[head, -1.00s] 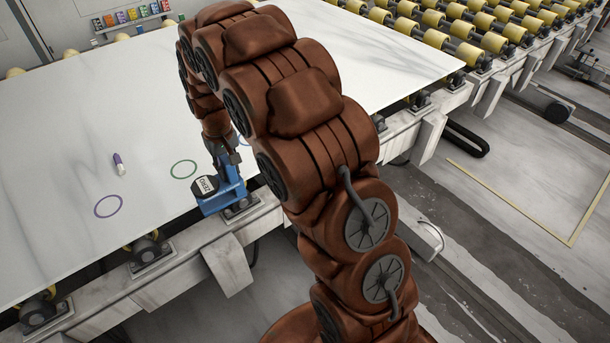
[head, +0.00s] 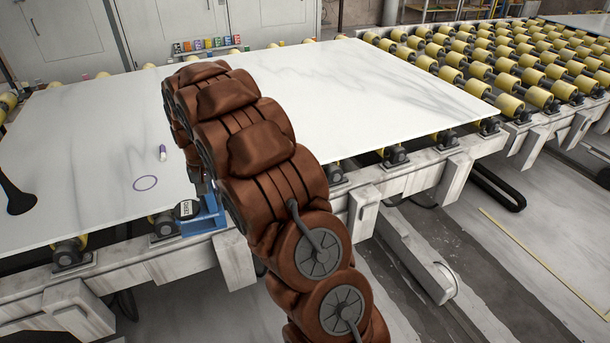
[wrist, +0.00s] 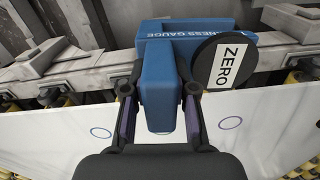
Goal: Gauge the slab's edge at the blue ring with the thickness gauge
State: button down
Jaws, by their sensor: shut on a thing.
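My gripper (wrist: 160,118) is shut on the blue thickness gauge (wrist: 155,60), with one finger on each side of its body. The gauge's round black dial reads "ZERO". In the head view, the gauge (head: 207,217) is at the slab's front edge, partly behind my arm; I cannot tell whether it touches the slab. The white slab (head: 350,90) lies flat. A purple ring (head: 146,183) is marked on it, up and left of the gauge. In the wrist view, one bluish ring (wrist: 100,132) is left of the gripper and another (wrist: 230,122) right; I cannot tell which is the blue ring.
A dark flared object (head: 15,198) is at the left edge. Yellow rollers (head: 480,60) and a metal frame (head: 360,200) support the slab. Small coloured items (head: 207,44) stand along the back. Open floor is at the right.

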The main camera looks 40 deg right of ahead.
jog(key=s+d+f+m+b, duration=0.1)
jog(key=d+m, duration=0.4)
jog(key=d, duration=0.6)
jog(key=s+d+f+m+b, duration=0.1)
jog(key=d+f+m+b, duration=0.2)
jog(key=d, duration=0.9)
jog(key=s+d+f+m+b, duration=0.1)
jog(key=d+f+m+b, duration=0.2)
jog(key=d+m, duration=0.5)
jog(key=d+b, duration=0.1)
jog(key=d, duration=0.2)
jog(key=shift+d+m, duration=0.15)
jog(key=shift+m, duration=0.25)
jog(key=shift+f, duration=0.2)
